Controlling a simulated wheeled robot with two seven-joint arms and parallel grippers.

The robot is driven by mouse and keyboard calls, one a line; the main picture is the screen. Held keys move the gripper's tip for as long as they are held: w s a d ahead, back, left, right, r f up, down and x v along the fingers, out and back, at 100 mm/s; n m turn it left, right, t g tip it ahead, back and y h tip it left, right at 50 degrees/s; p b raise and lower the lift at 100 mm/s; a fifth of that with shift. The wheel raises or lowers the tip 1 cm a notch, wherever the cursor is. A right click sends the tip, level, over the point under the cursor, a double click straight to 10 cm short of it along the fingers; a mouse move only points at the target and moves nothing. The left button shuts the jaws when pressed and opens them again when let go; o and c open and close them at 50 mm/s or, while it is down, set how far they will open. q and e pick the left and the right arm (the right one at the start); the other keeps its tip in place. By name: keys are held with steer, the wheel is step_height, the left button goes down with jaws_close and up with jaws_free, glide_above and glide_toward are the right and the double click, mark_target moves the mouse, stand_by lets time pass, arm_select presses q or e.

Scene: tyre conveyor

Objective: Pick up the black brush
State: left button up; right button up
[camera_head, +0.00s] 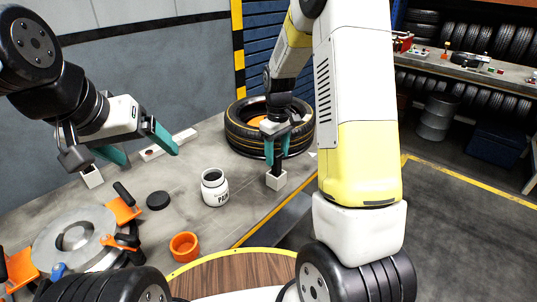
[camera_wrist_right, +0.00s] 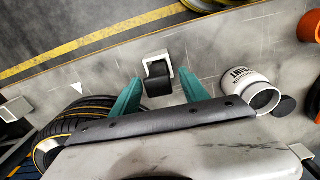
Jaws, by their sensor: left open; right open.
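The black brush (camera_head: 277,160) stands upright in a small white square holder (camera_head: 277,181) near the table's front edge. In the right wrist view, the brush (camera_wrist_right: 157,80) shows as a dark block end in front of the white holder (camera_wrist_right: 156,59). My right gripper (camera_head: 277,146) is open above the holder, its teal fingers on either side of the brush. In the right wrist view, my right gripper's fingertips (camera_wrist_right: 158,88) show gaps to the brush. My left gripper (camera_head: 142,148) is open and empty over the table's left part, away from the brush.
A white paint jar (camera_head: 215,189), a black lid (camera_head: 158,200) and an orange cup (camera_head: 184,247) stand left of the holder. A tyre (camera_head: 240,138) lies behind my right gripper. A metal disc (camera_head: 60,238) with orange clamps is at the left.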

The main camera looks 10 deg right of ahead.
mark_target(277, 164)
steer(key=f, duration=0.5)
steer(key=shift+w, duration=0.3)
jaws_close()
